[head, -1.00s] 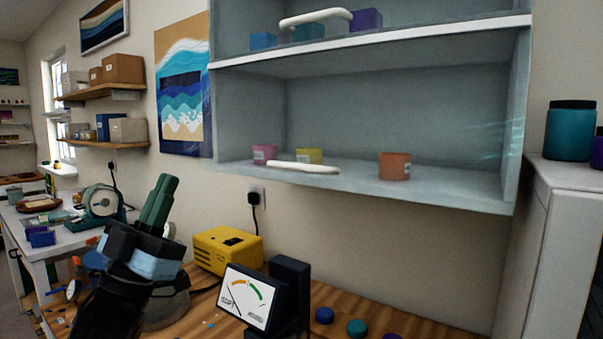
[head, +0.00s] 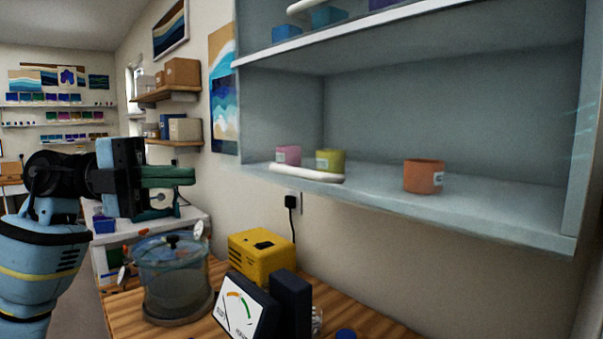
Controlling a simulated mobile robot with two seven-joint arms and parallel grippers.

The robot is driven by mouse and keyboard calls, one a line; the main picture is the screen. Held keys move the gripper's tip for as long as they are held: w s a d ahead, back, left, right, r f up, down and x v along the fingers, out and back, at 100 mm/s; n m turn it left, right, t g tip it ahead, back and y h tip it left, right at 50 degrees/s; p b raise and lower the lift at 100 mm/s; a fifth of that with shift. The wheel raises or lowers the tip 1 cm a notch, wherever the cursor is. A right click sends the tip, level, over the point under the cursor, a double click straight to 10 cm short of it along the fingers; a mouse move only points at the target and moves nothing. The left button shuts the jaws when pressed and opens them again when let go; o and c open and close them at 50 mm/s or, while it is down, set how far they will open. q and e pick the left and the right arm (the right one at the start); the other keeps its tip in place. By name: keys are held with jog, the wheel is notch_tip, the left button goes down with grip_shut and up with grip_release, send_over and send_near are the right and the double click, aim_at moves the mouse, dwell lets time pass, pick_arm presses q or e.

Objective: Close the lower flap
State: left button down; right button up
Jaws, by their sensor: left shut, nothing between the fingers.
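The wall cabinet (head: 450,205) is grey-blue, with two compartments in view. A white bar-shaped handle (head: 306,173) runs along the front edge of the lower compartment, toward its left end. I cannot clearly make out the lower flap's panel, and the inside of the lower compartment shows. My left gripper (head: 192,176) has green fingers, shut and empty. They point right, toward the cabinet, and appear left of the handle with a gap in the picture. My right gripper is not in view.
Pink (head: 288,155), yellow-green (head: 330,160) and orange (head: 424,176) cups stand in the lower compartment. Below on the wooden bench are a clear pot (head: 172,275), a yellow box (head: 262,257) and a dial meter (head: 240,305). Another white handle (head: 303,6) shows above.

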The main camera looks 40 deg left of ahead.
aim_at(288, 180)
pick_arm(q)
jog(key=shift+s, duration=0.1)
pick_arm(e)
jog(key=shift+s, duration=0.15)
